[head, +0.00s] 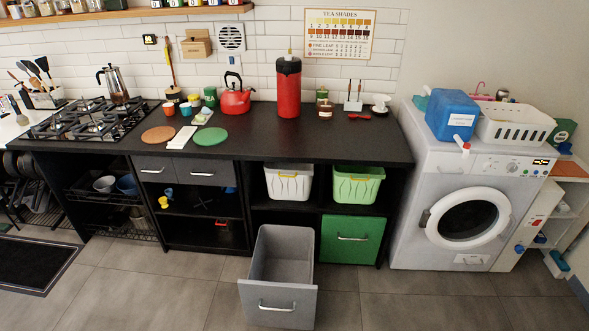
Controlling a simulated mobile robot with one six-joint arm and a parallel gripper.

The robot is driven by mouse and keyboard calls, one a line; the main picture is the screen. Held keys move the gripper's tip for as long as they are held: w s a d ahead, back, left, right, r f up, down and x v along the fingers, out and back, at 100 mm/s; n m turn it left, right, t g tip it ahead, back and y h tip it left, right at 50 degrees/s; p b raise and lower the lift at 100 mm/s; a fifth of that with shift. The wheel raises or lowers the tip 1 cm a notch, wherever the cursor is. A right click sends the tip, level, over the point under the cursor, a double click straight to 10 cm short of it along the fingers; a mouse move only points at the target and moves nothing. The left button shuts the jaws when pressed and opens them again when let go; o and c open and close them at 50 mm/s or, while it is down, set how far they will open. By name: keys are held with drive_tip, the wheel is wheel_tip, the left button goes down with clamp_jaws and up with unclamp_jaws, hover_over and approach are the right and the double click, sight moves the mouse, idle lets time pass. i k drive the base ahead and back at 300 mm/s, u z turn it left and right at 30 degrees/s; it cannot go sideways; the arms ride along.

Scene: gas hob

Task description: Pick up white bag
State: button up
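No white bag can be made out for certain. A flat white item (181,138) lies on the black counter (290,146), between a brown round mat (158,135) and a green round mat (210,137). A small pale item (202,117) lies just behind the green mat, too small to identify. My gripper is not in view.
A red kettle (236,101) and a tall red canister (288,88) stand on the counter. A grey drawer (277,300) is pulled out below it and juts over the floor. A washing machine (466,220) stands at the right. The front floor is otherwise clear.

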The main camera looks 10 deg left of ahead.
sight(285, 182)
drive_tip(key=i, duration=0.95)
drive_tip(key=u, duration=0.3)
drive_tip(key=k, duration=0.2)
drive_tip(key=u, duration=2.55)
drive_tip(key=i, duration=0.2)
drive_tip(key=u, duration=0.25)
